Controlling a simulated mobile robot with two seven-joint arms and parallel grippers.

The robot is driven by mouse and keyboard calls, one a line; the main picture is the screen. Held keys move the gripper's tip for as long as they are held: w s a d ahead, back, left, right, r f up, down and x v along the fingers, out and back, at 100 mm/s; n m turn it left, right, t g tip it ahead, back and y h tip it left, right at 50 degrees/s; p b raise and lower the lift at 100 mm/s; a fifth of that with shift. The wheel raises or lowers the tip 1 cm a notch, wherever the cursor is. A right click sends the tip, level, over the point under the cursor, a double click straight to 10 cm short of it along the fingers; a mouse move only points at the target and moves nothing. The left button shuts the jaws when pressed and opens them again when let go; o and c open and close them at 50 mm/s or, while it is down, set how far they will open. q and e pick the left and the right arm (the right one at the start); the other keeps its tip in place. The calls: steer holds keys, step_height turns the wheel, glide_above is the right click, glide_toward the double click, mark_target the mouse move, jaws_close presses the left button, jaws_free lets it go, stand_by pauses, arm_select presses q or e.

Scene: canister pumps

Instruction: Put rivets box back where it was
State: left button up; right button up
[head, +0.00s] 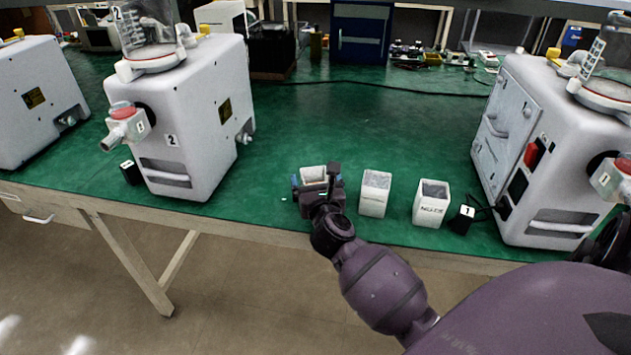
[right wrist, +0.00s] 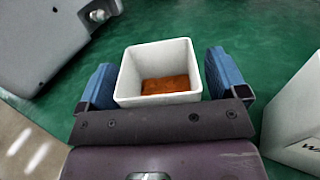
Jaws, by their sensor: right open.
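A white open-topped box (head: 313,173) stands on the green table near its front edge, leftmost of three similar boxes. In the right wrist view this box (right wrist: 129,75) holds reddish-brown contents; its label is hidden, so I cannot read whether it says rivets. My right gripper (head: 317,182) is open around it, with one blue finger on each side. In the right wrist view a narrow gap shows between the box and each finger. My left gripper is not in view.
A second white box (head: 374,195) stands close right of the gripper, and a third, seemingly labelled nuts (head: 430,206), stands further right. Large pump machines stand left (head: 190,120) and right (head: 555,150). The green tabletop (head: 340,120) behind the boxes is clear.

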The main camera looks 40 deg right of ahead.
steer(key=s+a+n+t+y, duration=0.2)
steer(key=s+a+n, duration=0.3)
steer(key=s+n, duration=0.25)
steer(key=s+a+n+t+y, duration=0.1)
steer(key=s+a+n+y, duration=0.1)
steer(key=s+a+n, duration=0.4)
steer(key=s+f+n+g+y, duration=0.2)
steer(key=s+f+n+g, duration=0.2)
steer(key=s+f+n, duration=0.4)
steer(key=s+f+n+g+y, duration=0.2)
steer(key=s+f+n, duration=0.6)
steer(key=n, duration=1.3)
steer(key=shift+g+p, duration=0.35)
steer(key=shift+g, duration=0.75)
steer(key=shift+s, duration=0.1)
